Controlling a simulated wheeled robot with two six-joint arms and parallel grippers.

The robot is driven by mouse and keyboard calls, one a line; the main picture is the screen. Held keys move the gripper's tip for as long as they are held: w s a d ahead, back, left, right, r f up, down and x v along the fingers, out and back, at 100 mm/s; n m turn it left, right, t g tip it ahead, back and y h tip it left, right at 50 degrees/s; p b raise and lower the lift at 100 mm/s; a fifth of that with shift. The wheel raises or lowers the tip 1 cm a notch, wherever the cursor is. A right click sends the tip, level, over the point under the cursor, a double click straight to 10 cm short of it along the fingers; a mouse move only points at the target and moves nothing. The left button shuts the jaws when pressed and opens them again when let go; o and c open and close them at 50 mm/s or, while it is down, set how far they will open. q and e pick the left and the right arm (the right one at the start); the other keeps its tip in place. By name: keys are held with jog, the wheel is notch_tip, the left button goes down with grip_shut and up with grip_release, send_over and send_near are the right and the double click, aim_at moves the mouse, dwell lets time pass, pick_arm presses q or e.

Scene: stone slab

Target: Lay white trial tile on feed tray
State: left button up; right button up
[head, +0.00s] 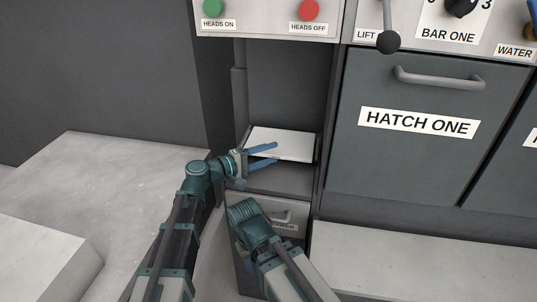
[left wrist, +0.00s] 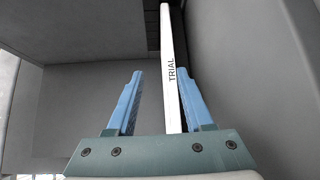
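The white trial tile (head: 290,142) is a thin flat slab in the recess left of HATCH ONE. Its edge, marked TRIAL, shows in the left wrist view (left wrist: 169,70). My left gripper (head: 277,154) is open at the tile's near left edge, one blue finger above it and one below. In the left wrist view the tile's edge lies between the fingers (left wrist: 160,90), close to the right one, with a clear gap to the left one. A grey surface (head: 290,180), apparently the feed tray, shows below the tile. Whether they touch is unclear.
A drawer (head: 268,209) with a handle is below the recess, partly behind my right arm. Recess walls stand close on both sides. The HATCH ONE door (head: 415,150) is shut at right. A pale stone slab (head: 110,180) lies left; a pale ledge (head: 410,260) runs below the hatch.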

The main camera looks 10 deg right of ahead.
pick_arm(q)
jog(key=p+v, duration=0.1)
jog(key=v, duration=1.2)
jog(key=shift+s+a, duration=0.2)
jog(key=shift+a, duration=0.15)
jog(key=shift+s, duration=0.1)
